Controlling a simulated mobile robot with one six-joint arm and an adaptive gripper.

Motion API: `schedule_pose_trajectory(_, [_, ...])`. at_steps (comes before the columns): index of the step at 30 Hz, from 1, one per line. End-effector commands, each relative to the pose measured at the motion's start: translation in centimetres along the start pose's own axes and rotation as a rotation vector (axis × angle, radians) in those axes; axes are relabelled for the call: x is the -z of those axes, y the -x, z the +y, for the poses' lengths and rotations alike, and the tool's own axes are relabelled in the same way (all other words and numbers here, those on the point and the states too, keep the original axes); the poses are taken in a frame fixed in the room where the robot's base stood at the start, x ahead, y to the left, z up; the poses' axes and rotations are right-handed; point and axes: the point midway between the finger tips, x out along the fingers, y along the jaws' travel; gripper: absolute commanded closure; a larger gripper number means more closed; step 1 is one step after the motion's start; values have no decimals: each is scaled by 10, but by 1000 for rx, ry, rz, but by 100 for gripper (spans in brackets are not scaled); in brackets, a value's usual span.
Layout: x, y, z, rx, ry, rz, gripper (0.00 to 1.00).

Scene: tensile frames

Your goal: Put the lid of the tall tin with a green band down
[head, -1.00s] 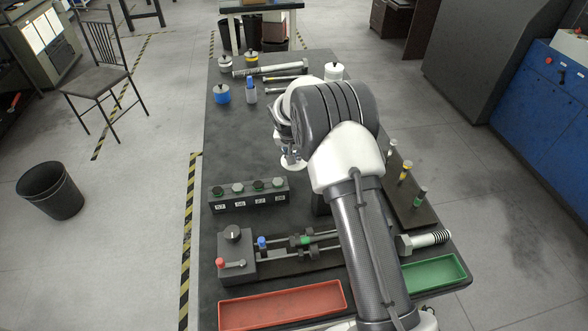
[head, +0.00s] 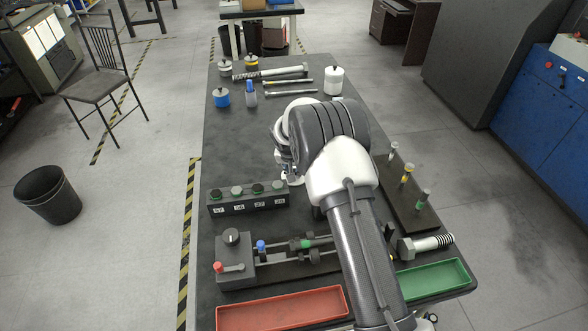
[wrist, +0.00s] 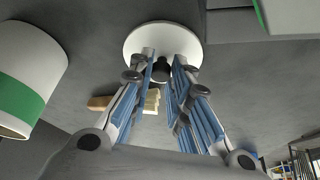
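The white round lid (wrist: 140,38) with its black knob (wrist: 162,71) is at the top middle of the wrist view. My gripper (wrist: 165,62) has its blue-padded fingers on both sides of the knob and looks shut on it. Whether the lid touches the table cannot be told. The tall white tin with a green band (wrist: 24,75) stands apart at the left of the wrist view. In the head view my arm hides that tin, and my gripper (head: 288,166) shows only in part beside the arm's rounded joint.
The dark table (head: 235,130) has bare room left of my arm. A red tray (head: 282,308) is nearest.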

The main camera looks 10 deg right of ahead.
Motion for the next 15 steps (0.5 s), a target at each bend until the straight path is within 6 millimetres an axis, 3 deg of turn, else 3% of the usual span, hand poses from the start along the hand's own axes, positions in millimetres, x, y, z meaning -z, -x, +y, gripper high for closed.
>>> schedule_pose_trajectory(6, [0,0,0,0,0,0,66])
schedule_pose_trajectory(15, [0,1,0,0,0,0,65])
